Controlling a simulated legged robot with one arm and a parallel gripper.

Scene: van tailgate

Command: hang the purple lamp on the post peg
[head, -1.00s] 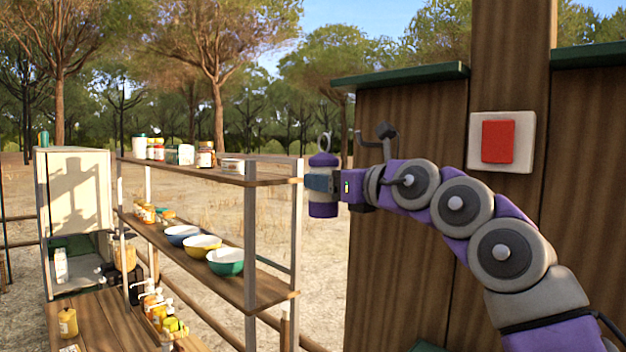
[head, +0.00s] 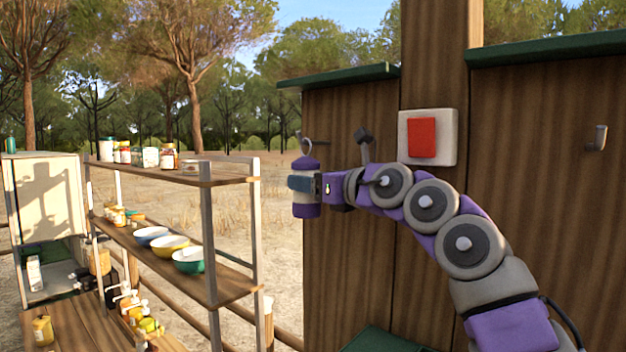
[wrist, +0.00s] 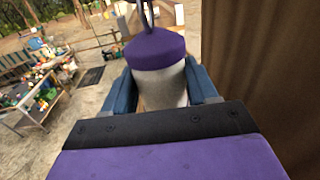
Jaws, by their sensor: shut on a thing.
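The purple lamp (head: 306,211) is upright, with a pale middle and a wire ring on top. My gripper (head: 302,184) is shut around its middle. In the wrist view the lamp (wrist: 155,48) stands between the two blue fingers of my gripper (wrist: 162,88). A dark peg (head: 320,141) juts from the left wooden panel, and the lamp's ring overlaps it in the head view. I cannot tell whether the ring is around the peg or in front of it. A second hook (head: 598,138) is on the right panel, apart from the lamp.
The tall wooden post (head: 433,70) stands between the panels, near a white plate with a red square (head: 422,138). A shelf rack (head: 225,290) with bowls and jars stands at left, beside a pale cabinet (head: 45,200). Open ground lies between rack and panel.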

